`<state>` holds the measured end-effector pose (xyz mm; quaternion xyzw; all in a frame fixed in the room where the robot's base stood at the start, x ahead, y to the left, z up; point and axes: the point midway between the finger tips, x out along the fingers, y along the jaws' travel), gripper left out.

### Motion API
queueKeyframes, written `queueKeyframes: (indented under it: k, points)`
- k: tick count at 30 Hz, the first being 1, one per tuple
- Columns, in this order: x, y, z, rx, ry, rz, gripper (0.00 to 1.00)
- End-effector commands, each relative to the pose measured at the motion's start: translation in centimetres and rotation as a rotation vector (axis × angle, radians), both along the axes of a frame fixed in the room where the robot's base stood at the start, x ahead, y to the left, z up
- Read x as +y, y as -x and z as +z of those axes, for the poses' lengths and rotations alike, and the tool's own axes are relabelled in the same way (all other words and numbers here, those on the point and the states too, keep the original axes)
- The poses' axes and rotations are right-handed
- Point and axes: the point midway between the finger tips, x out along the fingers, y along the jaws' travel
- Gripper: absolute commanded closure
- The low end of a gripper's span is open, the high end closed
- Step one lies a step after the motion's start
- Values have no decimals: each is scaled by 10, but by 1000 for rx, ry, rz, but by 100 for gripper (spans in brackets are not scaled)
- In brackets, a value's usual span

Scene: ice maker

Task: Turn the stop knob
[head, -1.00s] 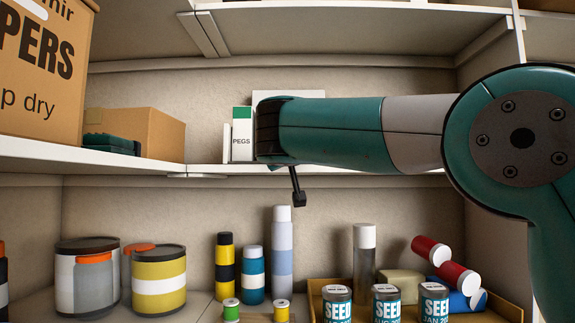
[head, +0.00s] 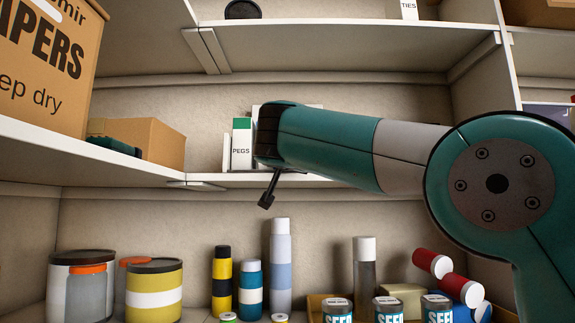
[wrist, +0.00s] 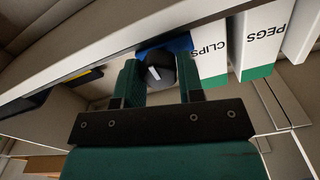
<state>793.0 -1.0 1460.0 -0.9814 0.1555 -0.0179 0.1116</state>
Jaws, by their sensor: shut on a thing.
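A dark round knob (wrist: 158,73) with a white mark on its face shows in the wrist view, in front of a blue surface (wrist: 178,44). My gripper (wrist: 160,66) is shut on it, with one green finger on each side. In the head view the end of my arm (head: 268,135) is at the middle shelf, just right of the PEGS box (head: 242,150).
The CLIPS box (wrist: 208,52) stands close beside the right finger. A cardboard box (head: 155,142) is on the shelf further left. Bottles (head: 280,265), tins (head: 155,290) and SEED cans (head: 388,310) stand on the shelf below.

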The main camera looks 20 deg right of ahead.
Motion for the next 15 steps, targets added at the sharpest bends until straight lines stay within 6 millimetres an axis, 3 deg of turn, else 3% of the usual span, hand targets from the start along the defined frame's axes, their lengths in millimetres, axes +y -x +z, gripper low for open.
queueKeyframes:
  k: [14,15]
  points:
    - [0,0,-1,-2,-13,-1,88]
    - [0,0,-1,-2,-13,-1,58]
